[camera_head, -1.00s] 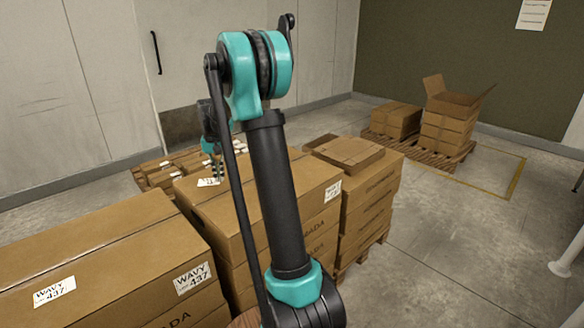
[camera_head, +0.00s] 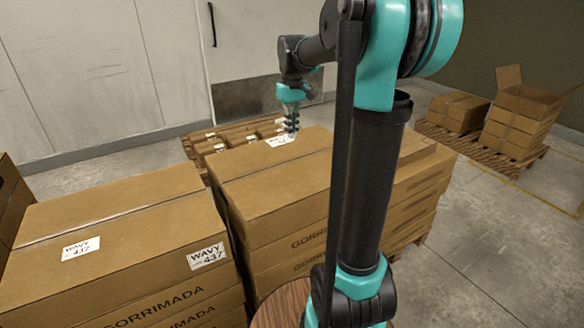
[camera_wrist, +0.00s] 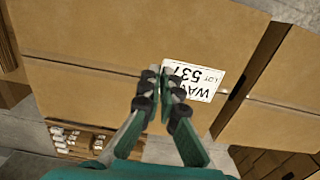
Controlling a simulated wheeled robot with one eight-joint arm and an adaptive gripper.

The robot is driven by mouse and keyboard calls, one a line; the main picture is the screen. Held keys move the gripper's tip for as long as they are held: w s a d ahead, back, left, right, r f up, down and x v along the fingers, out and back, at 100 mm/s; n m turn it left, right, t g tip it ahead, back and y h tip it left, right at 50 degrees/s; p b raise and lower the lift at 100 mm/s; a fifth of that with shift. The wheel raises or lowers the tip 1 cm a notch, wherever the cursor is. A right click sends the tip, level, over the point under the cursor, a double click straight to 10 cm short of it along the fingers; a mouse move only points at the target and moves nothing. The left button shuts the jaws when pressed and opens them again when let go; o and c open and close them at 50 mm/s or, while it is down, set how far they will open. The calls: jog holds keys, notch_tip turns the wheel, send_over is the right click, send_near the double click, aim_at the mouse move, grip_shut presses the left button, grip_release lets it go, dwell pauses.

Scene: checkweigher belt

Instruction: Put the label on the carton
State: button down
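The white label (camera_wrist: 205,82), printed "WAV…" and "LOT 537", is pinched at one edge between the black fingertips of my gripper (camera_wrist: 160,84). It also shows in the head view (camera_head: 279,141), at the far part of the top of the middle carton (camera_head: 265,200). My gripper (camera_head: 292,128) points down there, with its fingers close together. The wrist view shows the brown carton top (camera_wrist: 90,95) and its seam behind the label. I cannot tell whether the label touches the carton.
A left carton (camera_head: 120,220) bears two labels reading "WAVY 437". Small boxes lie on a pallet (camera_head: 195,152) behind the middle carton. More cartons stand on a pallet at the back right, one open-topped (camera_head: 525,100). Open floor (camera_head: 490,240) lies at right.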

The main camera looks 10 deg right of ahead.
aim_at(292, 177)
notch_tip(292, 177, down, 15)
jog(key=shift+f, duration=0.2)
dwell(0.3)
jog(key=shift+f, duration=0.15)
jog(key=c, duration=1.7)
grip_release()
